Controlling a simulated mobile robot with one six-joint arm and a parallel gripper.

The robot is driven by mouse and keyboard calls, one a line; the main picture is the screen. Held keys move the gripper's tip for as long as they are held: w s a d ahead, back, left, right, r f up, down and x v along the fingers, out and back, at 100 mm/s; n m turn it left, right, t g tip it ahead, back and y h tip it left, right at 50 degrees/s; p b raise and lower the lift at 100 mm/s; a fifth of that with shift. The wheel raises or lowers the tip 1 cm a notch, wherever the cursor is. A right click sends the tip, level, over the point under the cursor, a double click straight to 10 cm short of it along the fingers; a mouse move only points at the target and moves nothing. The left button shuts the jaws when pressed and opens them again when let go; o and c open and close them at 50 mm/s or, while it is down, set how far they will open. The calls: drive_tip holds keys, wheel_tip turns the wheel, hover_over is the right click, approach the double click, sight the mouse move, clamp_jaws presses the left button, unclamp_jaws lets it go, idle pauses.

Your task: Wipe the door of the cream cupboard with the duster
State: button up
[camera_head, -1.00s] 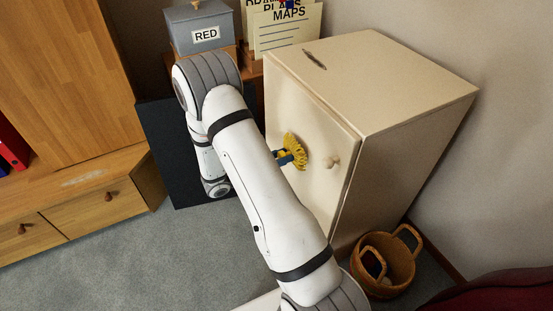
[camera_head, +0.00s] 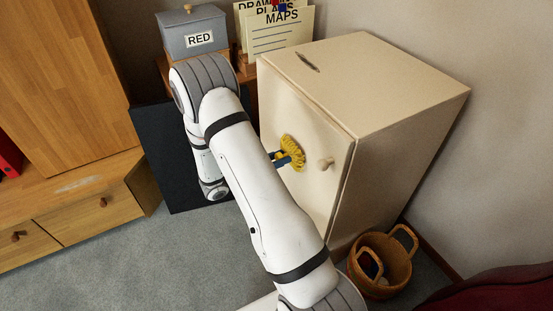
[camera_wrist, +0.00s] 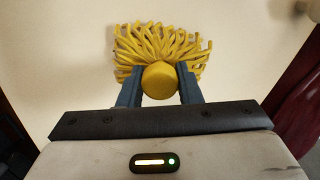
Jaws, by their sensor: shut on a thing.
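The cream cupboard (camera_head: 400,95) stands right of centre in the head view, with its door (camera_head: 300,130) facing my arm. The door has a round knob (camera_head: 325,163); part of the knob shows at the top right in the wrist view (camera_wrist: 303,7). My gripper (camera_wrist: 159,84) is shut on the yellow duster (camera_wrist: 160,42). The duster's strands are spread out flat against the cream door in the wrist view. In the head view the duster (camera_head: 292,151) is at the door, left of the knob. My arm hides the door's lower left part.
A grey box labelled RED (camera_head: 194,32) and a holder of papers marked MAPS (camera_head: 277,40) stand behind. A wicker basket (camera_head: 385,268) is on the floor by the cupboard's right. A wooden cabinet (camera_head: 70,100) is at the left. Grey carpet (camera_head: 180,255) lies clear in front.

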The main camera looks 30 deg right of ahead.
sight(295, 162)
drive_tip(key=shift+d, duration=0.5)
drive_tip(key=shift+s+p, duration=0.4)
drive_tip(key=shift+s, duration=1.55)
drive_tip(key=shift+d, duration=0.1)
drive_tip(key=shift+w, duration=1)
drive_tip(key=shift+w+d+p, duration=0.1)
drive_tip(key=shift+w+p, duration=0.2)
drive_tip(key=shift+w, duration=0.7)
drive_tip(key=shift+c, duration=1.2)
